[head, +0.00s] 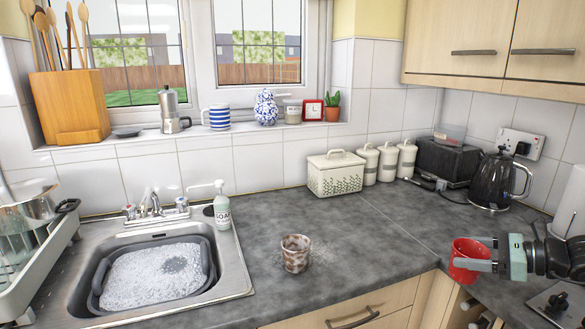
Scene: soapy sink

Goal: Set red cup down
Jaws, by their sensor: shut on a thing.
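The red cup (466,262) is upright at the right side of the head view, over the front edge area of the grey counter (385,240). My gripper (482,264) reaches in from the right and is shut on the red cup. The cup's base is near the counter's inner corner; I cannot tell whether it touches the surface. The fingers hide part of the cup's right side.
A brown-and-white cup (296,255) stands on the counter beside the sink (235,283), which holds a soapy basin (97,290). A soap bottle (222,208), bread bin (335,176), canisters (387,163) and black kettle (492,182) stand further back. The middle counter is clear.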

